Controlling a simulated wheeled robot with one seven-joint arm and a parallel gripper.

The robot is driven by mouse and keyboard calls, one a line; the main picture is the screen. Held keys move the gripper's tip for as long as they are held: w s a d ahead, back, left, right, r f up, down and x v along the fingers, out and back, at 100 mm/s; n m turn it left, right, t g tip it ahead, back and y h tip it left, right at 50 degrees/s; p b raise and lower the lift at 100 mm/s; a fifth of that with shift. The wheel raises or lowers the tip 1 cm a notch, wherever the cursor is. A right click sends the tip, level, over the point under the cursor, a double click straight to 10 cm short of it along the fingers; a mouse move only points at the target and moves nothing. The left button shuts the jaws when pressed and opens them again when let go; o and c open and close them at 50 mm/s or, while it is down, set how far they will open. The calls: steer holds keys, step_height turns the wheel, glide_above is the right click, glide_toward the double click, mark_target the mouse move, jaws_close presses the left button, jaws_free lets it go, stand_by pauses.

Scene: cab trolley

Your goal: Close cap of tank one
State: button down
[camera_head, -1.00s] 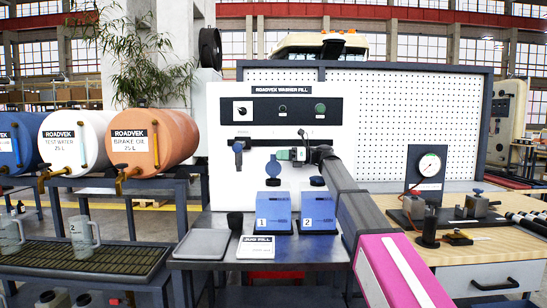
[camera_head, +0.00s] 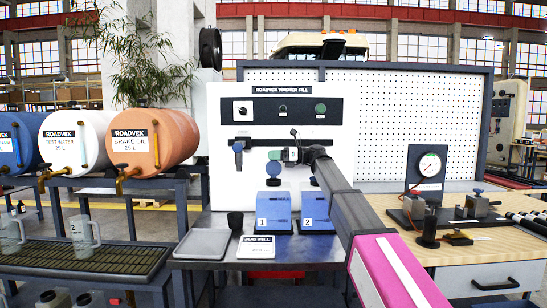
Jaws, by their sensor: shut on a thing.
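Tank one (camera_head: 273,211) is a blue box marked 1, on the dark metal bench. Its blue cap (camera_head: 273,168) stands raised above the dark neck at the tank's top, so it is open. My gripper (camera_head: 284,154) is at the cap's upper right, coming in from the right. It appears shut on the cap's upper edge, but the contact is small and hard to make out. A greenish patch shows beside the jaws.
Tank two (camera_head: 315,212), marked 2, stands just right of tank one, its dark top (camera_head: 314,181) below my arm. A blue nozzle (camera_head: 238,152) hangs on the white panel (camera_head: 225,180).

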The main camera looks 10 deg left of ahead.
steer(key=shift+s, duration=0.1)
steer(key=s+n, duration=0.2)
steer(key=n, duration=0.1)
steer(key=s+d+n, duration=0.1)
steer(key=s+n, duration=0.1)
steer(key=shift+s+r+n, duration=0.1)
steer(key=shift+s+n, duration=0.05)
steer(key=shift+n, duration=0.25)
steer(key=n, duration=0.1)
steer(key=s+n, duration=0.1)
steer(key=s+f+n, duration=0.1)
steer(key=shift+s+d, duration=0.1)
steer(key=shift+d, duration=0.25)
steer(key=shift+s+f, duration=0.25)
steer(key=shift+s, duration=0.15)
steer(key=shift+d, duration=0.1)
steer(key=c, duration=1.3)
jaws_free()
steer(key=v, duration=1)
steer(key=shift+d, duration=0.4)
